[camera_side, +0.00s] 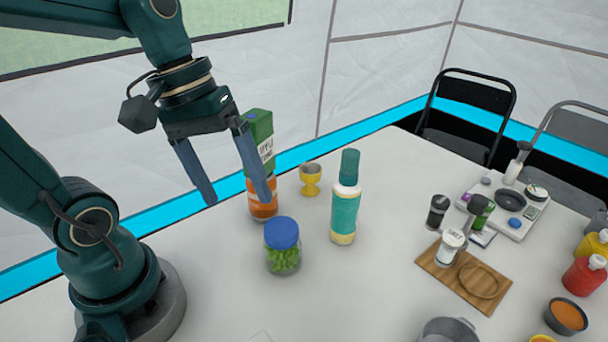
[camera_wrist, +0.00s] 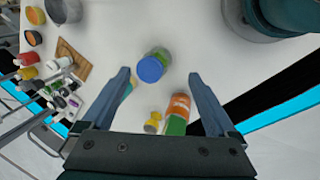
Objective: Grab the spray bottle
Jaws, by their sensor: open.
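The bottle that best fits the spray bottle (camera_side: 345,210) stands upright on the table, right of my gripper in the side view. It has a teal body, a cream base and a dark green top. In the wrist view only a teal sliver (camera_wrist: 127,91) shows beside the left finger, which hides the rest. My gripper (camera_side: 238,198) is open and empty, pointing down above the table's far left part. In the wrist view its two fingers (camera_wrist: 159,76) are wide apart. It is apart from the bottle.
A blue-lidded jar (camera_side: 283,258), an orange-and-green juice container (camera_side: 262,150) and a yellow cup (camera_side: 311,180) stand near the bottle. A wooden board (camera_side: 463,278) with a salt shaker, a tray (camera_side: 505,205), sauce bottles and bowls lie right. The table between bottle and board is clear.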

